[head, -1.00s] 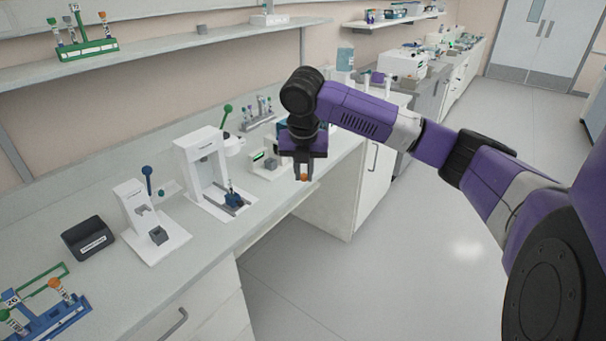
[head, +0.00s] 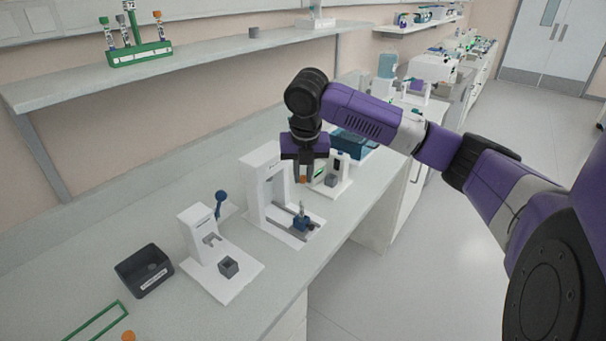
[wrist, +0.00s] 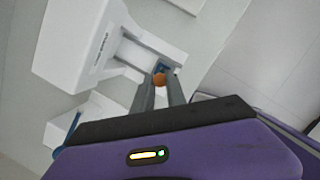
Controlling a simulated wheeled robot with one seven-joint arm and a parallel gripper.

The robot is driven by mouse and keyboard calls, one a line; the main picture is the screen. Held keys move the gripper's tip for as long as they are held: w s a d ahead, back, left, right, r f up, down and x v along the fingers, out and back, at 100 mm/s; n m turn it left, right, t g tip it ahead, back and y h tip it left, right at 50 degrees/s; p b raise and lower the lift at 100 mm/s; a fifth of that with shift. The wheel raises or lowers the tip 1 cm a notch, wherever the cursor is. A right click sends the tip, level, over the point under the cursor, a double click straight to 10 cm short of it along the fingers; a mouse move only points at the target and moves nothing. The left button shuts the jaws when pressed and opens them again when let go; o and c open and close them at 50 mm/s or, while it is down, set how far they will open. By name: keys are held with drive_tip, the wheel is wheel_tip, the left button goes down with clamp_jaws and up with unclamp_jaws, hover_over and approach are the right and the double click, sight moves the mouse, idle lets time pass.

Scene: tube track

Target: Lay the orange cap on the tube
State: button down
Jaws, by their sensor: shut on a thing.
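My gripper (head: 303,177) is shut on the orange cap (head: 303,179), a small round piece between the fingertips. The cap also shows in the wrist view (wrist: 159,79) at the tips of the two grey fingers. In the wrist view the blue holder (wrist: 162,69) shows just past the cap, and the tube is mostly hidden.
A smaller white stand (head: 212,245) with a blue-knobbed lever and a dark open box (head: 144,270) stand to the left. Another white device (head: 333,178) stands behind to the right. A wall shelf (head: 180,65) runs above the bench. Bare bench (head: 200,322) lies in front.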

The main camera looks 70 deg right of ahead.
sight(301, 200)
drive_tip(key=shift+w+f, duration=0.2)
drive_tip(key=shift+w, duration=0.05)
wheel_tip(301, 200, down, 4)
drive_tip(key=b, duration=0.3)
drive_tip(key=shift+r, duration=0.1)
drive_tip(key=shift+f+b, duration=0.5)
drive_tip(key=shift+f, duration=0.2)
drive_tip(key=shift+f, duration=0.35)
idle(1.6)
drive_tip(key=c, duration=1.3)
unclamp_jaws()
drive_tip(key=v, duration=0.7)
drive_tip(key=shift+r+b, duration=0.3)
drive_tip(key=shift+r, duration=0.05)
